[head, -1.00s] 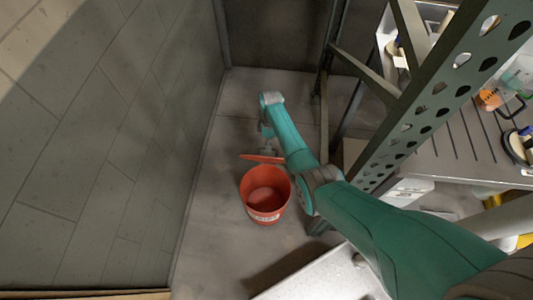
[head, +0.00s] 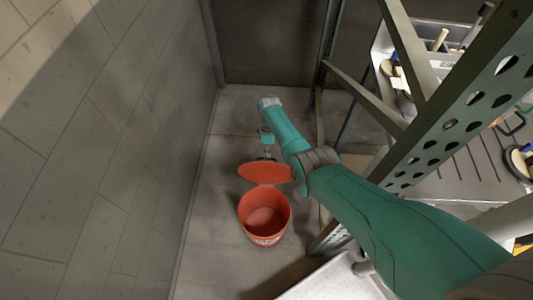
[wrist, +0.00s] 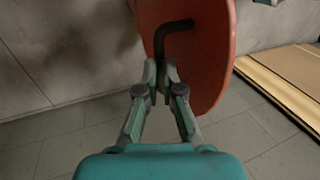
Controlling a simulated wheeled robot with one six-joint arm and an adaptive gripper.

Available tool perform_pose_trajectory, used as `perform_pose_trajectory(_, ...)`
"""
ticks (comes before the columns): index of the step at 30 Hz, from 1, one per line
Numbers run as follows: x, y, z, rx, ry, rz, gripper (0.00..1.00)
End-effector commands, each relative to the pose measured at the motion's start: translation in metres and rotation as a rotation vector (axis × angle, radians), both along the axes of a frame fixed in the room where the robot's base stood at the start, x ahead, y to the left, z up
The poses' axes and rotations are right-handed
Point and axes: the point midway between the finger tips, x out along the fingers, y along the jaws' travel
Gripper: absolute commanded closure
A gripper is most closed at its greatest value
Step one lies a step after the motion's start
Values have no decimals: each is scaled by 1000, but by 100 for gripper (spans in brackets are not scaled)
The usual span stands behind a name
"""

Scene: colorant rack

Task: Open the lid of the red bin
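The red bin (head: 264,232) stands on the floor with its mouth uncovered, and its inside shows in the head view. In the head view my gripper (head: 266,152) is behind the lid, partly hidden.
A tiled wall (head: 110,150) runs along the left. A metal rack with a perforated post (head: 440,140) stands close on the right, its shelves holding tools. A white surface (head: 335,280) is in the right foreground. Floor is clear around the bin's left.

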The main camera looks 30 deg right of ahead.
Motion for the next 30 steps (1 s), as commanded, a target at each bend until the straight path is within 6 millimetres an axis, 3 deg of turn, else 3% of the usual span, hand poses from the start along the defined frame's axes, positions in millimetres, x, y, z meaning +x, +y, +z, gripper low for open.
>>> perform_pose_trajectory(1, -17, 12, -19, 16, 22, 6, 100)
perform_pose_trajectory(21, -18, 11, -19, 16, 22, 6, 100)
perform_pose_trajectory(25, -18, 10, -19, 16, 22, 5, 66)
perform_pose_trajectory(30, -15, 7, -16, 12, 18, 4, 64)
